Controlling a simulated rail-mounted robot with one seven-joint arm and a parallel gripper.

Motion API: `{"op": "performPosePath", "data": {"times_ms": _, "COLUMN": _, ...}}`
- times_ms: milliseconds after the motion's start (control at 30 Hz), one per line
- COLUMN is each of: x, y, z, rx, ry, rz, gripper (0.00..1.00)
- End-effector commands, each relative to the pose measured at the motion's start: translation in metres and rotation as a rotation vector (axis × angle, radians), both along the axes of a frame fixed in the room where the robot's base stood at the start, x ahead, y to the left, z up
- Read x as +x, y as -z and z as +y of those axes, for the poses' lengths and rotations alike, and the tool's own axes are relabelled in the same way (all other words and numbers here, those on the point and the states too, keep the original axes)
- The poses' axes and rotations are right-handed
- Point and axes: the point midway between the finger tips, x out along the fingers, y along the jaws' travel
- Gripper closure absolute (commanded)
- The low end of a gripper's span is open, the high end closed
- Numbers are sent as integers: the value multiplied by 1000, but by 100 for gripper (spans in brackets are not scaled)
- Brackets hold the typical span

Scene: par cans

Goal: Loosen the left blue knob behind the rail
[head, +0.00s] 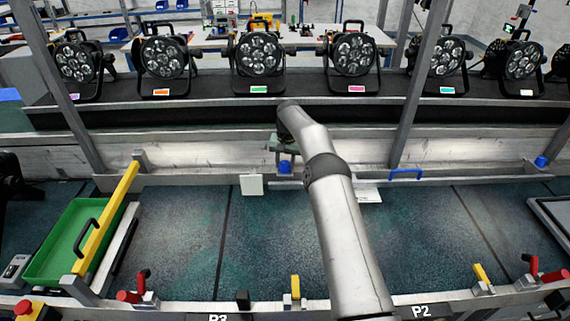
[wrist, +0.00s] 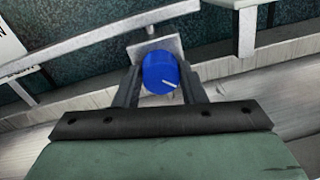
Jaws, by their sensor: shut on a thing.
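A second blue knob (head: 541,161) stands far right on the rail, well away from my gripper.
A white plate (head: 251,185) hangs on the rail left of the knob, and a blue handle (head: 406,174) lies to its right. Several stage lights (head: 259,55) line the shelf behind. A green tray (head: 70,245) with a yellow bar is at left. The dark tabletop in front is mostly clear.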

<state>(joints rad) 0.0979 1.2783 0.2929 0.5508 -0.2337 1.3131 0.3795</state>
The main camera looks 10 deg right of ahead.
Motion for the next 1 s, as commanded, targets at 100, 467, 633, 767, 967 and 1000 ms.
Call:
{"op": "performPosePath", "data": {"times_ms": 100, "x": 0, "y": 0, "z": 0, "rx": 0, "ry": -91, "rz": 0, "gripper": 86}}
{"op": "performPosePath", "data": {"times_ms": 467, "x": 1, "y": -1, "z": 0, "rx": 0, "ry": -318, "rz": 0, "gripper": 86}}
{"op": "performPosePath", "data": {"times_ms": 633, "x": 1, "y": 0, "z": 0, "rx": 0, "ry": -374, "rz": 0, "gripper": 86}}
{"op": "performPosePath", "data": {"times_ms": 767, "x": 1, "y": 0, "z": 0, "rx": 0, "ry": -394, "rz": 0, "gripper": 86}}
{"op": "performPosePath", "data": {"times_ms": 967, "x": 1, "y": 0, "z": 0, "rx": 0, "ry": -401, "rz": -1, "gripper": 86}}
{"op": "performPosePath", "data": {"times_ms": 1000, "x": 1, "y": 0, "z": 0, "rx": 0, "ry": -401, "rz": -1, "gripper": 86}}
